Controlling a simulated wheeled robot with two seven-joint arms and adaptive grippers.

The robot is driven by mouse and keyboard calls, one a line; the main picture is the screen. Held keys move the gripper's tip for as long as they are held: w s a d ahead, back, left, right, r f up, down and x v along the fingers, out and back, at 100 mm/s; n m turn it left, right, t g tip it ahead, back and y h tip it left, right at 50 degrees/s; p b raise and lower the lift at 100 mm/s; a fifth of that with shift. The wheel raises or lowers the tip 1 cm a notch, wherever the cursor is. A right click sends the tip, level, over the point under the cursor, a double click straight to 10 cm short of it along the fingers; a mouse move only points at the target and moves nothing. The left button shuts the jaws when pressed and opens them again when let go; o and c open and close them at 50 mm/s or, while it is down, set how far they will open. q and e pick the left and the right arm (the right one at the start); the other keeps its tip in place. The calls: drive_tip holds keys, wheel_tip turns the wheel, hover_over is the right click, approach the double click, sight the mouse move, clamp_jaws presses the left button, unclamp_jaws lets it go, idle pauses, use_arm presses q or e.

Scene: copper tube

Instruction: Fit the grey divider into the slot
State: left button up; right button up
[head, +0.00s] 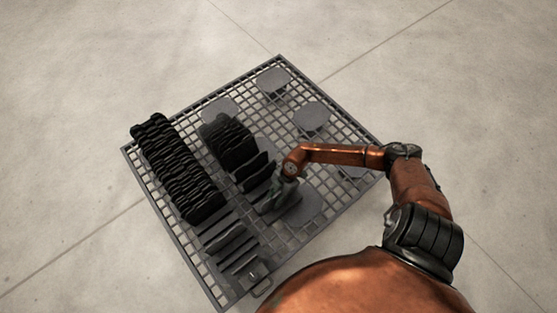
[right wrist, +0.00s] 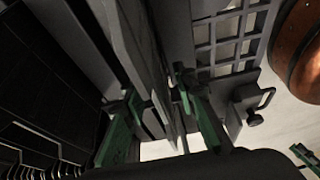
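Grey dividers (head: 226,238) stand in a row of slots near the front left of a grey grid tray (head: 305,75). My right gripper (head: 280,196) is low over the tray, just right of the nearest black pieces. In the right wrist view its two green fingers (right wrist: 155,88) stand apart. Grey upright plates (right wrist: 146,60) run between and beyond them; I cannot tell whether either finger touches one. Which slot is the divider's is not clear. My left gripper is not in view.
A long row of black pieces (head: 175,165) fills the tray's left side, and a shorter row (head: 232,145) stands in the middle. Round grey pads (head: 312,117) lie at the right. A metal handle (head: 262,288) sticks out at the front corner. The floor around is clear.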

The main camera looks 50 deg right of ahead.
idle(0.3)
drive_tip(key=shift+c, duration=0.2)
clamp_jaws()
